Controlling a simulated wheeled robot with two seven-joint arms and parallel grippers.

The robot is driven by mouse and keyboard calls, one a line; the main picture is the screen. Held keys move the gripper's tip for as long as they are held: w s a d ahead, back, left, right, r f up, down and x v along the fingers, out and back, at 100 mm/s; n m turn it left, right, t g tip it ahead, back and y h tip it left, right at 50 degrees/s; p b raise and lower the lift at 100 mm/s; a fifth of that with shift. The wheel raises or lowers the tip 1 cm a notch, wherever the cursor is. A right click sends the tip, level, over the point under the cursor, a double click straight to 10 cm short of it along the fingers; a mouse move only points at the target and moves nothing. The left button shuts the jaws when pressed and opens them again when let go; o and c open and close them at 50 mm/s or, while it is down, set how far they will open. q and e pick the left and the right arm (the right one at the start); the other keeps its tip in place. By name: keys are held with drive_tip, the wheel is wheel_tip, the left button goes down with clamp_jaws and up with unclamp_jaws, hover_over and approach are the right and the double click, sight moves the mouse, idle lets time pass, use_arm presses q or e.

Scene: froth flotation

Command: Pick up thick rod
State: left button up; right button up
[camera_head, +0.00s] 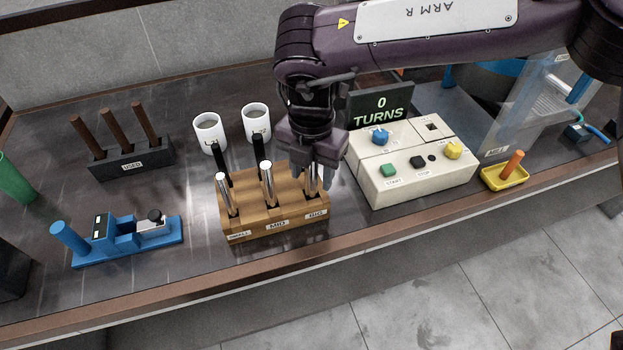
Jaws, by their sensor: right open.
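A wooden rack (272,221) with slots labelled SMALL, MID and BIG stands near the front of the bench. Silver rods stand in it: one at SMALL (227,195), one at MID (267,184), and one at BIG (311,181), the thick rod by its label. My right gripper (317,172) points down over the BIG end of the rack, open. Its fingers are at the upper part of the thick rod and hide some of it. I cannot tell whether they touch it. My left gripper is out of view.
Black rods (219,161) rise from the rack's back row. Two white cups (208,132) stand behind it. A control box (410,167) is close on the right, with a yellow tray (505,176) beyond. A blue device (128,240) and a dark USED rack (133,162) are left.

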drive_tip(key=c, duration=1)
drive_tip(key=shift+r, duration=0.1)
clamp_jaws()
